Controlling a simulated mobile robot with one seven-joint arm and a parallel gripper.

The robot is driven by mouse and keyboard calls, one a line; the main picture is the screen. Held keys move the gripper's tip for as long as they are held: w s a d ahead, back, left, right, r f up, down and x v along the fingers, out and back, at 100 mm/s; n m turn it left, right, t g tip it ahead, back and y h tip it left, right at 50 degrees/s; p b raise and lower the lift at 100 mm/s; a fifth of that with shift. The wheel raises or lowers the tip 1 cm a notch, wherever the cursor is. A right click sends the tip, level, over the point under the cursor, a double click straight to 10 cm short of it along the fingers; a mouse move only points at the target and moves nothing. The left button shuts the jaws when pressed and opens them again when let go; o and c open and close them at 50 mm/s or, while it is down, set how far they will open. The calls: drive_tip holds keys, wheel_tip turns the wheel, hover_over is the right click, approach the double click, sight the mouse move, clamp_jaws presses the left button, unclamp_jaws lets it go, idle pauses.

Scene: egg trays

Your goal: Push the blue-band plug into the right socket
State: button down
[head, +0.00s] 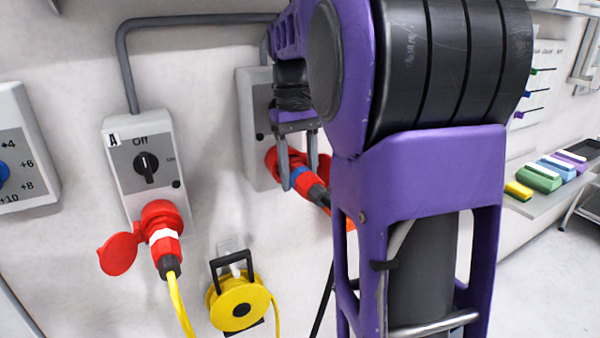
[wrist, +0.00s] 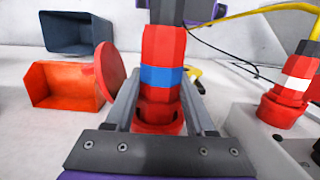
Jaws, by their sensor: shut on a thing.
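The blue-band plug (head: 308,184) is red with a blue ring and a dark rear end. My gripper (head: 301,174) is shut on it in front of the right socket box (head: 252,130). In the wrist view the blue band (wrist: 162,77) lies between the fingers, and the plug's front is at the red right socket (wrist: 158,117). The plug looks lined up with the socket, but I cannot tell how deep it sits. The socket's round red lid (wrist: 109,72) is open beside it. My fingers and arm hide part of the socket in the head view.
The left box (head: 146,160), marked A, has its switch at Off. A white-band plug (head: 165,248) with a yellow cable sits in its socket. A yellow cable reel (head: 240,304) hangs below. Orange (wrist: 62,83) and dark (wrist: 78,33) bins show in the wrist view.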

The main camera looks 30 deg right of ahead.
drive_tip(key=shift+w+a+r, duration=0.2)
drive_tip(key=shift+w+r, duration=0.1)
drive_tip(key=shift+w, duration=0.15)
drive_tip(key=shift+w+a+r, duration=0.15)
drive_tip(key=shift+w+r, duration=0.1)
drive_tip(key=shift+w, duration=0.2)
idle(1.8)
drive_tip(key=shift+w+r, duration=0.1)
drive_tip(key=shift+w, duration=1.4)
idle(1.1)
drive_tip(key=shift+s, duration=0.15)
drive_tip(key=shift+s+b, duration=0.9)
drive_tip(key=shift+s, duration=0.6)
drive_tip(key=shift+s+f, duration=0.15)
drive_tip(key=shift+f, duration=0.15)
drive_tip(key=shift+s+d+f+b, duration=0.15)
drive_tip(key=shift+s+f+b, duration=0.2)
drive_tip(key=shift+b, duration=0.3)
drive_tip(key=shift+s, duration=0.3)
drive_tip(key=shift+s+d, duration=0.15)
drive_tip(key=shift+s, duration=0.35)
drive_tip(key=shift+s, duration=0.1)
